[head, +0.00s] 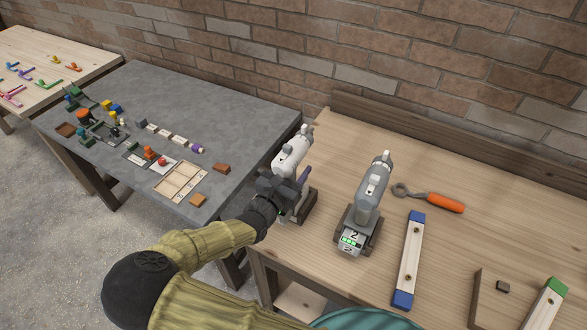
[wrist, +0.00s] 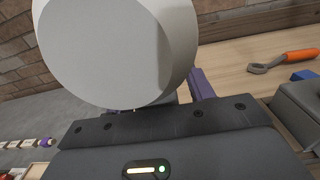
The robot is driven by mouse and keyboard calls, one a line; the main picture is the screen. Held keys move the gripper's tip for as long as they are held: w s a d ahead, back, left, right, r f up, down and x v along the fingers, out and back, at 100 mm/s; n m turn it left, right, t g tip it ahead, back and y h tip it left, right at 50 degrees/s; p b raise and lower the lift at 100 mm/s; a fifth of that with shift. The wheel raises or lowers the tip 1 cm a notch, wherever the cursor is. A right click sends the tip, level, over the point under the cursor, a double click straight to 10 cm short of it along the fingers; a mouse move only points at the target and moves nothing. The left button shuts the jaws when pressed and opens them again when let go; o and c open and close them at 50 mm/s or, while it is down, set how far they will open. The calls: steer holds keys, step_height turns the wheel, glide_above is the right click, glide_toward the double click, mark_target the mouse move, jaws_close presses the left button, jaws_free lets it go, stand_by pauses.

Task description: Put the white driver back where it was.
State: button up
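The white driver (head: 292,148) stands roughly upright at the left edge of the wooden bench, its nose pointing up and right. My gripper (head: 290,186) is at its handle, and a purple finger (wrist: 203,84) lies along the handle's right side. The gripper looks shut on the handle. In the wrist view the round white end of the driver (wrist: 115,50) fills the upper left. A dark brown stand (head: 306,208) is just below and right of the handle. Whether the driver's base touches it is hidden by my gripper.
A grey driver (head: 371,190) stands in its own dark stand, marked 2, to the right. An orange-handled tool (head: 440,203) and a blue-ended bar (head: 408,262) lie beyond it. The grey table (head: 230,100) on the left holds small blocks and a wooden tray (head: 181,181).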

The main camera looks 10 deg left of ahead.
stand_by(0.3)
steer(key=b+v, duration=0.2)
steer(key=v, duration=1)
steer(key=shift+b, duration=0.4)
